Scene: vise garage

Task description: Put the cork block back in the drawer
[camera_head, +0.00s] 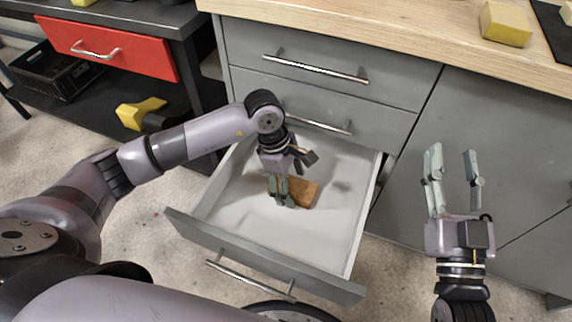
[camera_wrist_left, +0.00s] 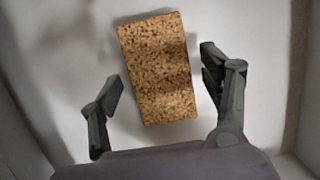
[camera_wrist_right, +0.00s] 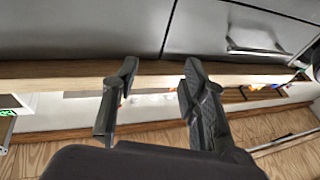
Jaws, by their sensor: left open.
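The cork block (camera_head: 304,192) is brown and speckled. It lies on the floor of the open grey drawer (camera_head: 345,215), the lowest of the three drawers. In the left wrist view the cork block (camera_wrist_left: 158,70) lies slightly tilted between the fingers, with clear gaps on both sides. My left gripper (camera_head: 282,200) is inside the drawer at the block's left end and hides part of it in the head view. Its fingers are open (camera_wrist_left: 160,95). My right gripper (camera_head: 454,165) is open and empty, right of the drawer in front of the grey cabinet doors.
A wooden worktop (camera_head: 400,30) runs above the drawers, with a yellow block (camera_head: 506,24) on it. A red drawer (camera_head: 110,47) and a black crate (camera_head: 52,72) are at the left. The drawer holds nothing else visible.

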